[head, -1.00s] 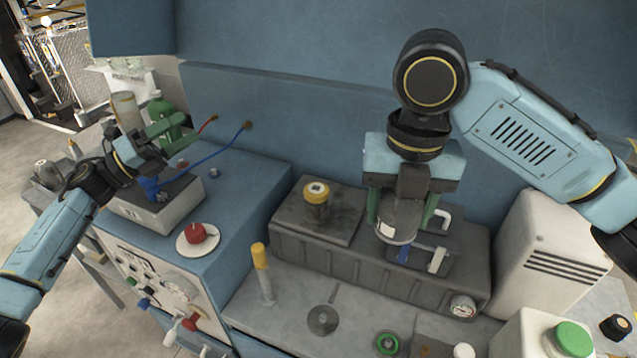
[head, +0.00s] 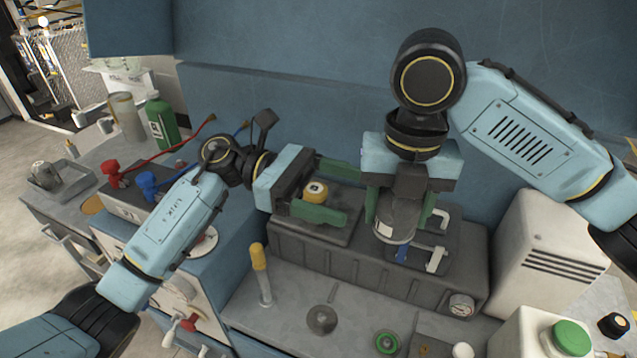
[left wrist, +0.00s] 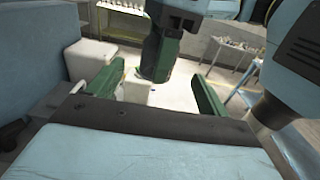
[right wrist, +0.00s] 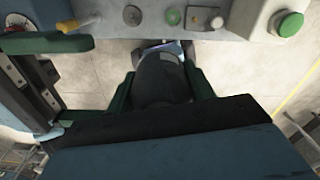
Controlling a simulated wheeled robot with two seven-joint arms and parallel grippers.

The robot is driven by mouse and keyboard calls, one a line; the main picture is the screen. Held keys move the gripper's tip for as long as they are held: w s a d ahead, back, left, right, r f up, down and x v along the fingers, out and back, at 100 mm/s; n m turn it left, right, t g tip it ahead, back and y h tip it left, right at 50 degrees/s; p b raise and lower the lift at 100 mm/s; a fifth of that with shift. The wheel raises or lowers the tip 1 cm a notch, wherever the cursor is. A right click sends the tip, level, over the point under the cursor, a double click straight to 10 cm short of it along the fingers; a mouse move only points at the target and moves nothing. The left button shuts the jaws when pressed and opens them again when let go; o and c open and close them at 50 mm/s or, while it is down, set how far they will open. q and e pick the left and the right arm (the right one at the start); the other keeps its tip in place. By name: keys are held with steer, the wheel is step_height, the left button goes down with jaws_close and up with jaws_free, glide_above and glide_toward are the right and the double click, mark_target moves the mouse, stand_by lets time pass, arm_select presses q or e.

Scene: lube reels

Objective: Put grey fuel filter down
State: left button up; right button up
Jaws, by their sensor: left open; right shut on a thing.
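The grey fuel filter (head: 394,222) is a grey cylinder held upright by my right gripper (head: 402,208), over the right part of the dark grey ribbed block (head: 345,262). I cannot tell whether its bottom touches the block. In the right wrist view the filter (right wrist: 163,78) looks dark between the green fingers. My left gripper (head: 350,195) is open. Its green fingers lie either side of a yellow-topped cylinder (head: 315,190) on the block's left part, without visible grip. The left wrist view shows its spread fingers (left wrist: 155,88), with a green right-gripper finger ahead.
A blue handle and pale brackets (head: 438,260) stand beside the filter. A yellow-handled tool (head: 260,268) stands at front left. A white ribbed canister (head: 550,250) is at right. Red and blue clamps (head: 147,183) rest on a box at left. The two grippers are close together.

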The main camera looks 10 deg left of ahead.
mark_target(401, 208)
arm_select(q)
steer(key=x, duration=0.9)
steer(key=shift+c, duration=0.2)
steer(key=c, duration=1)
steer(key=shift+c, duration=0.7)
arm_select(e)
steer(key=o, duration=1.2)
steer(key=shift+c, duration=0.2)
arm_select(q)
steer(key=shift+d, duration=0.1)
arm_select(e)
steer(key=shift+r, duration=0.1)
